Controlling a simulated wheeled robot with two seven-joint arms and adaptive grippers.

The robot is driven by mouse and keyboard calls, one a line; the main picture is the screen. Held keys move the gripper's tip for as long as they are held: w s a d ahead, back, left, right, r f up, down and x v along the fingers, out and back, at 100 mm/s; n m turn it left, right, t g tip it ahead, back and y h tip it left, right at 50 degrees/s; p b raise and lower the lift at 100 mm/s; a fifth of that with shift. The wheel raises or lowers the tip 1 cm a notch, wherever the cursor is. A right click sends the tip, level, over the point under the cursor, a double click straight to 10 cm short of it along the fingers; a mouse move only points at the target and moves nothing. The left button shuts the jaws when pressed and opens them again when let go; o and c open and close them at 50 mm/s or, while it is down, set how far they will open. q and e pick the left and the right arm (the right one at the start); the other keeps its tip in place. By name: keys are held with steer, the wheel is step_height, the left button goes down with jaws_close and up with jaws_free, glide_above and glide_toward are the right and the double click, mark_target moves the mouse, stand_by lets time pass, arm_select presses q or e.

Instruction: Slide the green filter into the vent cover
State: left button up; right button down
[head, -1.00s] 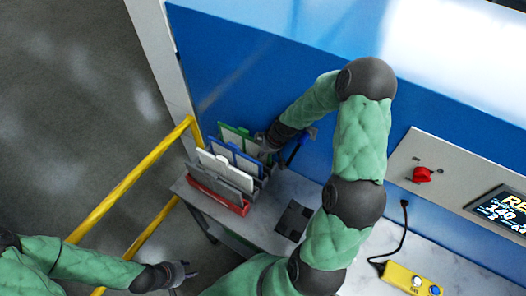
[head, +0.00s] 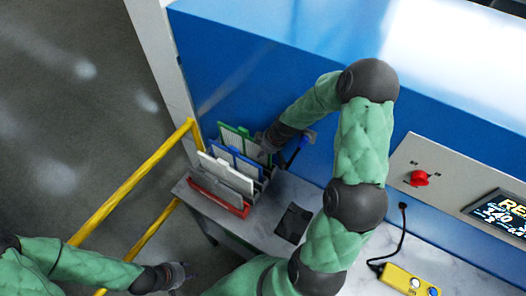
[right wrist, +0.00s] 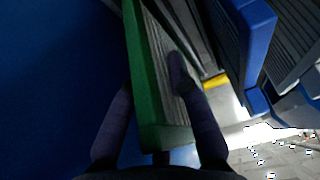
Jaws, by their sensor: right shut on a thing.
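The green filter (head: 232,138), a thin green-framed panel with a pale ribbed face, stands at the back of a grey rack on the table. My right gripper (head: 268,145) is at its right edge. In the right wrist view the right gripper's fingers (right wrist: 145,105) lie on either side of the green filter (right wrist: 146,60), shut on it. The filter's lower part is hidden behind the other panels in the head view. My left gripper (head: 180,275) is low at the left, away from the table, holding nothing visible; its jaw opening is unclear. I cannot identify the vent cover with certainty.
A blue-framed panel (head: 222,149) and a white panel (head: 226,172) stand close in front of the green filter; a red-based part (head: 217,196) is foremost. A dark flat object (head: 293,222) lies on the marble table. A yellow rail (head: 130,188) runs at the left.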

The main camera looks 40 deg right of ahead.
steer(key=shift+r, duration=0.2)
stand_by(0.3)
steer(key=shift+r+p, duration=0.8)
steer(key=shift+r, duration=0.7)
steer(key=shift+r+p, duration=1.05)
steer(key=shift+r, duration=0.95)
